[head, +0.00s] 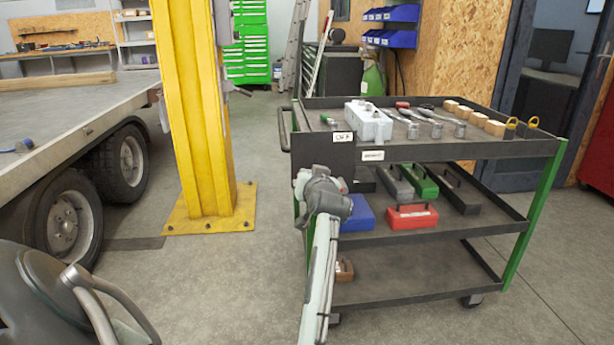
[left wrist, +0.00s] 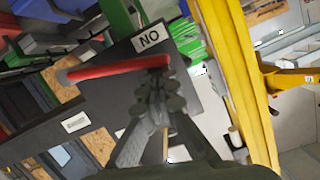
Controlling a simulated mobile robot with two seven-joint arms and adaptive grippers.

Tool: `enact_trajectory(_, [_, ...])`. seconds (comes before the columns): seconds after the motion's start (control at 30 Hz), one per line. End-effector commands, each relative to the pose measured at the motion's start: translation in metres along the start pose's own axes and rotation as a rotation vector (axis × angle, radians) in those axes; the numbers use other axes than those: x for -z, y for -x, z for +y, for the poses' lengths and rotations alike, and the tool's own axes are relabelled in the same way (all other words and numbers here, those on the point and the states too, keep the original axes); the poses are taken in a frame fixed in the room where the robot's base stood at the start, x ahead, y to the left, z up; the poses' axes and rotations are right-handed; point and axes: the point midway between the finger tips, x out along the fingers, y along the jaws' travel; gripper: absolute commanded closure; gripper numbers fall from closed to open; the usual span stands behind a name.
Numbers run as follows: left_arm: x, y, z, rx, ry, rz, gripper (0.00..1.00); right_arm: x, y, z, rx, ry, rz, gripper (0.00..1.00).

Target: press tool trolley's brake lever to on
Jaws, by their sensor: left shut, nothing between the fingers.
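The tool trolley (head: 470,150) stands at the right, with a dark plate (head: 318,156) at its near left corner. In the left wrist view the red brake lever (left wrist: 105,69) lies almost level across the dark plate, just beside a white label (left wrist: 150,39) that reads ON upside down. My left gripper (left wrist: 158,88) is shut and empty, its tips overlapping the lever's right end; I cannot tell whether they touch. In the head view my left gripper (head: 325,188) is in front of the trolley's left corner and hides most of the lever. My right gripper is not in view.
The trolley top holds a white box (head: 368,121), sockets and wooden blocks; coloured cases (head: 412,216) lie on the middle shelf. A yellow post (head: 195,100) and a wheeled trailer (head: 70,100) stand to the left. The floor between post and trolley is clear.

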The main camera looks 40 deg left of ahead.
Motion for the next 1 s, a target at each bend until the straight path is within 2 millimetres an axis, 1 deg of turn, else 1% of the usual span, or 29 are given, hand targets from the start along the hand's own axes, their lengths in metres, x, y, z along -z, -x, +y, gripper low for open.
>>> enact_trajectory(0.07, [0.007,0.002,-0.002,0.001,0.003,0.000,1.00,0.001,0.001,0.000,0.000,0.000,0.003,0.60])
enact_trajectory(0.17, [0.024,0.006,-0.006,0.002,0.004,0.004,1.00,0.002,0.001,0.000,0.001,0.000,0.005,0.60])
enact_trajectory(0.3, [0.051,0.013,-0.013,0.001,0.005,0.006,1.00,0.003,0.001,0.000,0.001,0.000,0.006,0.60])
enact_trajectory(0.5, [0.082,0.020,-0.021,0.001,0.004,0.006,1.00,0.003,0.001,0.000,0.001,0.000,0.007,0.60])
enact_trajectory(0.7, [0.094,0.024,-0.024,0.000,0.002,0.004,1.00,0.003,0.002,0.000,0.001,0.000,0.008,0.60])
enact_trajectory(1.0, [0.094,0.024,-0.024,0.000,0.001,0.004,1.00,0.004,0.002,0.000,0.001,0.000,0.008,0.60])
